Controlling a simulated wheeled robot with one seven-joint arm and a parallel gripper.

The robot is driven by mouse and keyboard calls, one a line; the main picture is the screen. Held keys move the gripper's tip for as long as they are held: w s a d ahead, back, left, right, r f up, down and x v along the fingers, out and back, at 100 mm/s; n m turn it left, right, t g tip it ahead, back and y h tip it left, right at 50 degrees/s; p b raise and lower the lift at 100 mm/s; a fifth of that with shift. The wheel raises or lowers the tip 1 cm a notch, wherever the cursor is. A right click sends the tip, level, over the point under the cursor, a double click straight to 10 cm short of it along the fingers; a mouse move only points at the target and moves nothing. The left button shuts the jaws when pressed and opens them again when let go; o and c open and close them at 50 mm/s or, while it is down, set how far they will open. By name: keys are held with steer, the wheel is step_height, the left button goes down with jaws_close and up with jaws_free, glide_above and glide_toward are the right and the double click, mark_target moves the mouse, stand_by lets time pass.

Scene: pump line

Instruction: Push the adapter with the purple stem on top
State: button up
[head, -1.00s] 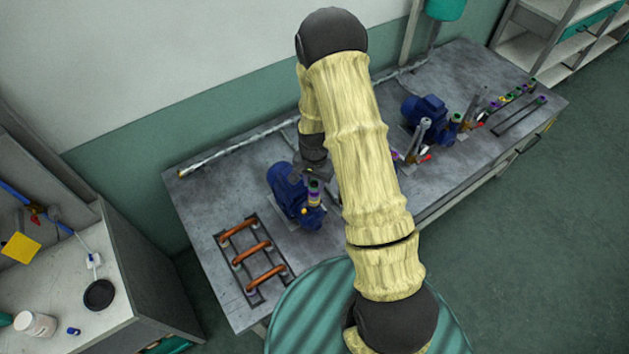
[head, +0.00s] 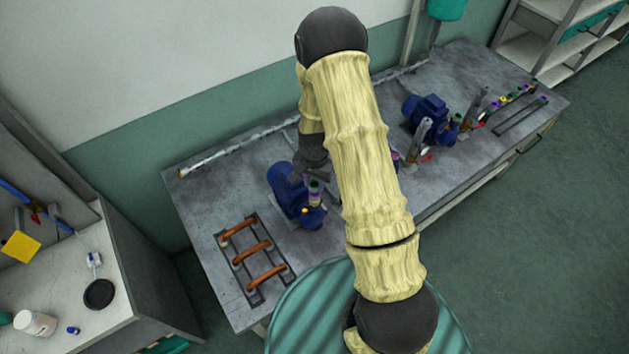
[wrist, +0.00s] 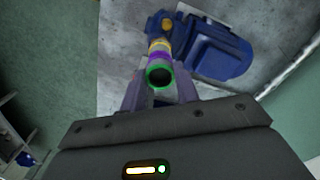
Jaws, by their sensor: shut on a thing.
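The adapter (wrist: 160,60) shows in the wrist view as a short upright tube with a green rim around a dark opening, a purple band below it and a yellow ring further down. My gripper (wrist: 160,90) is shut on it, one finger on each side. The adapter also shows in the head view (head: 314,188), standing over the front of the left blue pump (head: 284,192). The pump shows in the wrist view too (wrist: 218,58). The joint under the adapter is partly hidden, so I cannot tell how far it is seated.
A rack with copper-coloured pipes (head: 262,275) lies in front of the left pump. A second blue pump (head: 424,108) and several coloured adapters (head: 510,98) are on the bench's right. My arm hides the bench's middle.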

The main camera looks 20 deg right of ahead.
steer(key=shift+f+b, duration=0.55)
steer(key=shift+f, duration=0.15)
stand_by(0.9)
steer(key=o, duration=1.1)
steer(key=shift+r, duration=0.1)
steer(key=shift+r+p, duration=2.05)
steer(key=shift+r, duration=0.9)
steer(key=shift+r+b, duration=0.35)
steer(key=shift+r, duration=0.25)
step_height(320, 180, up, 16)
steer(key=b, duration=0.4)
steer(key=shift+r, duration=0.1)
